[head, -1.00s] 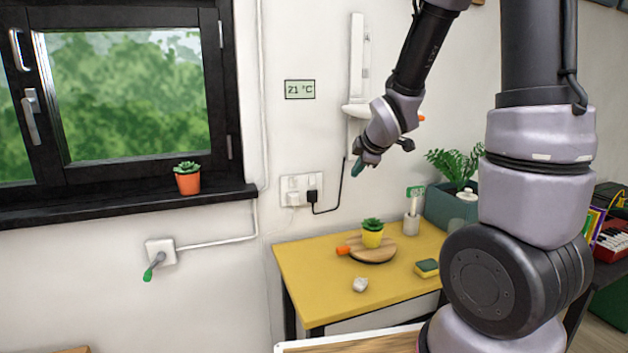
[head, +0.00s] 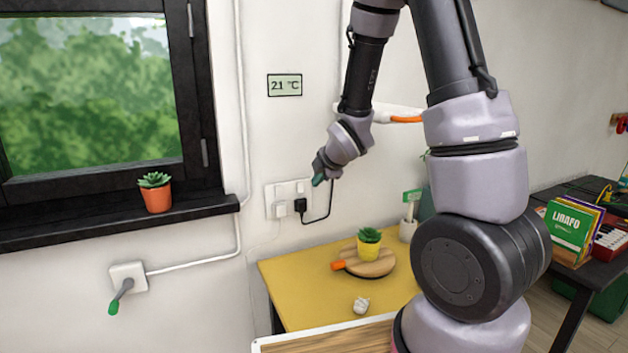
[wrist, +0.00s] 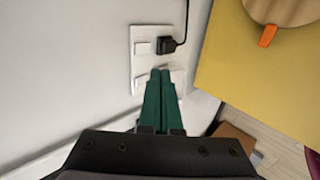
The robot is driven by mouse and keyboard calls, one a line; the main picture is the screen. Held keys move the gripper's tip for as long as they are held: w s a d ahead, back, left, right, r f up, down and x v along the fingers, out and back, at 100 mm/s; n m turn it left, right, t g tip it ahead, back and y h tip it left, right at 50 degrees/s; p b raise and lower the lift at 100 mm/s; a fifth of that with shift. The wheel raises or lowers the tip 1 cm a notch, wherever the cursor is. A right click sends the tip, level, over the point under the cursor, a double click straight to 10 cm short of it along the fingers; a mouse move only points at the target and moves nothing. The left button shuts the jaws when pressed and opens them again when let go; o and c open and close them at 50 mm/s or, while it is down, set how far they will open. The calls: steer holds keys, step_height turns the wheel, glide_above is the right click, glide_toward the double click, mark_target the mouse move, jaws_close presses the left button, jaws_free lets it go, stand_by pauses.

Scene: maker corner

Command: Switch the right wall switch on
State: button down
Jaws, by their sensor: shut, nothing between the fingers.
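A white wall plate (head: 288,199) with two sockets is on the wall beside the window. Two small switches sit along its top; the right wall switch (head: 300,188) is above the black plug. My gripper (head: 319,181) is just right of the plate's upper right corner in the head view. In the wrist view, its green fingers (wrist: 160,74) are together with nothing between them. They cover part of the plate (wrist: 137,68), around the right switch. I cannot tell whether they touch it, or the switch's position.
A yellow table (head: 300,290) holds a potted plant (head: 369,243) on a round board. A green-tipped lever (head: 118,298) is lower left.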

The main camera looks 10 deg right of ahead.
mark_target(301, 192)
steer(key=x, duration=0.3)
steer(key=w+r+x, duration=0.1)
steer(key=x, duration=0.7)
steer(key=shift+w+a+r, duration=0.15)
steer(key=shift+w+r, duration=0.1)
steer(key=shift+r, duration=0.1)
steer(key=shift+w+f, duration=0.2)
steer(key=shift+f, duration=0.2)
steer(key=shift+w+r, duration=0.1)
steer(key=shift+r, duration=0.05)
